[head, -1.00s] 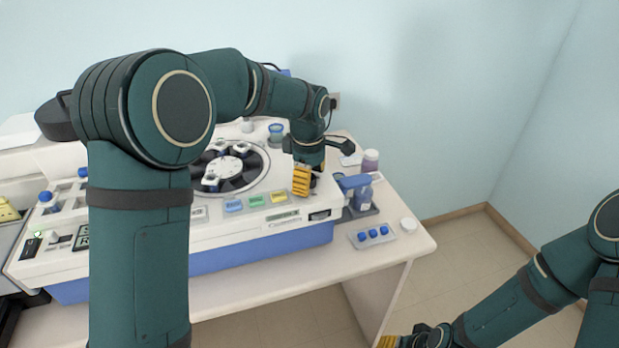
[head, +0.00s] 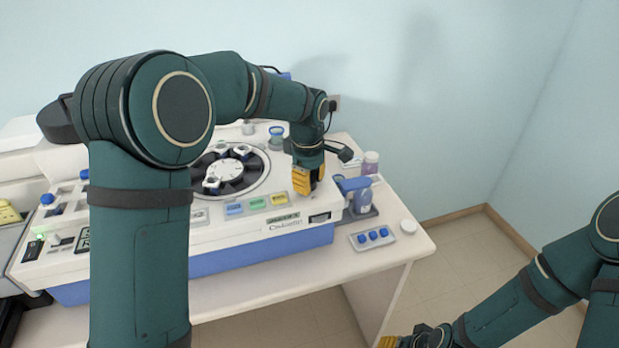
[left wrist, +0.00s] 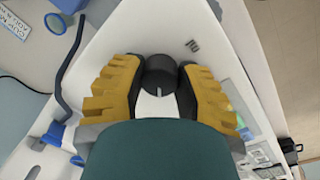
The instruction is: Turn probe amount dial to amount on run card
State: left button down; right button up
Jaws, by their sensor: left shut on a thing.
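The probe amount dial (left wrist: 160,77) is a dark round knob with a light pointer line, on the white top of the staining machine (head: 284,238). In the left wrist view it sits between the yellow fingers of my left gripper (left wrist: 160,90), which is shut on it. In the head view my left gripper (head: 307,180) points down at the machine's right end and hides the dial. My right gripper (head: 390,342) is at the bottom edge, partly cut off, away from the table; its jaw state is unclear. I cannot make out a run card.
A round slide carousel (head: 228,170) is left of my left gripper. Coloured buttons (head: 256,203) line the machine's front.

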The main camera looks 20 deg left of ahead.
pick_arm(q)
jog(key=m+p, duration=0.1)
jog(key=m, duration=0.4)
jog(key=shift+s+p, duration=0.1)
jog(key=shift+p, duration=0.3)
jog(key=m+p, duration=0.1)
jog(key=m, duration=0.4)
jog(key=shift+m, duration=0.4)
jog(key=m+p, duration=0.2)
jog(key=m, duration=0.3)
jog(key=shift+a+f+g, duration=0.1)
jog(key=shift+g, duration=0.3)
jog(key=m+p, duration=0.1)
jog(key=m, duration=0.5)
jog(key=c, duration=0.6)
grip_release()
jog(key=shift+a, duration=0.1)
